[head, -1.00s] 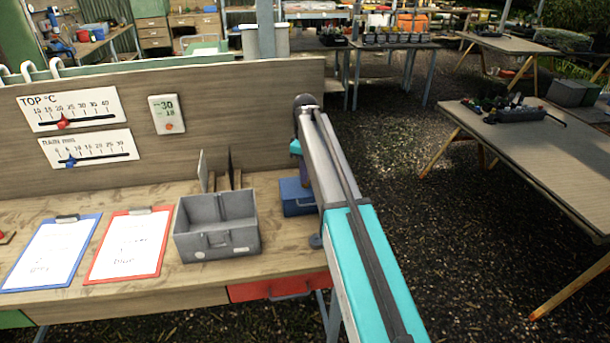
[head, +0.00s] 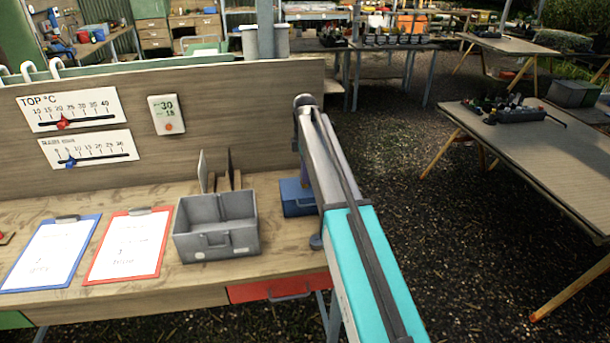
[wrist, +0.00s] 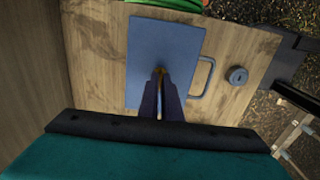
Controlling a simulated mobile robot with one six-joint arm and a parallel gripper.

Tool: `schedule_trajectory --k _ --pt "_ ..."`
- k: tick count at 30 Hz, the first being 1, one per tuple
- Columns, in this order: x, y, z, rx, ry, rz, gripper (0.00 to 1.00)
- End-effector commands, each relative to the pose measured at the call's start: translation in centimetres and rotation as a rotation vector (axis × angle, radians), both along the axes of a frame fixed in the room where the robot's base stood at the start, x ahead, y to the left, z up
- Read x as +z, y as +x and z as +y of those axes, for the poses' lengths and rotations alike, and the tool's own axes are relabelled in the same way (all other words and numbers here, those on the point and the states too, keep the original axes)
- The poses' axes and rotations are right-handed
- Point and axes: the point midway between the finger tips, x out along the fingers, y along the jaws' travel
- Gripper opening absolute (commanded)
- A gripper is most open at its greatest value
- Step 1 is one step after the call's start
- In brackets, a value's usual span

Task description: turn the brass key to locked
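A blue box (head: 292,196) stands on the bench at its right end, partly behind my arm. In the wrist view the box (wrist: 150,45) is seen from above, with a wire handle on its right side. My gripper (wrist: 160,72) points down over the middle of the box. Its two dark fingers are close together, and a thin brass-coloured sliver, the brass key (wrist: 160,83), shows between them. The fingers hide most of the key, so its angle cannot be read. In the head view my arm hides the fingertips and the key.
A grey open bin (head: 217,243) stands left of the box. A round grey knob-like piece (wrist: 237,76) sits near the bench edge. Red (head: 130,245) and blue (head: 50,253) clipboards lie farther left. A wooden panel (head: 240,130) rises behind the bench.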

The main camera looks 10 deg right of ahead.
Motion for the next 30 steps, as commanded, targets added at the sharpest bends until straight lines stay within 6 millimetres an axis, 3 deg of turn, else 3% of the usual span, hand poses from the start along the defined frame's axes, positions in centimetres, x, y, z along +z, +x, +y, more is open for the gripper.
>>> schedule_trajectory --k 10,12,14,30 --pt "-0.01 -0.01 0.14 0.006 0.002 0.000 0.00" --pt "-0.01 -0.02 0.14 0.005 0.002 0.000 0.16" --pt "-0.01 -0.01 0.18 0.006 0.002 0.000 0.23" --pt "0.94 0.07 0.10 0.004 0.001 -0.001 0.23"
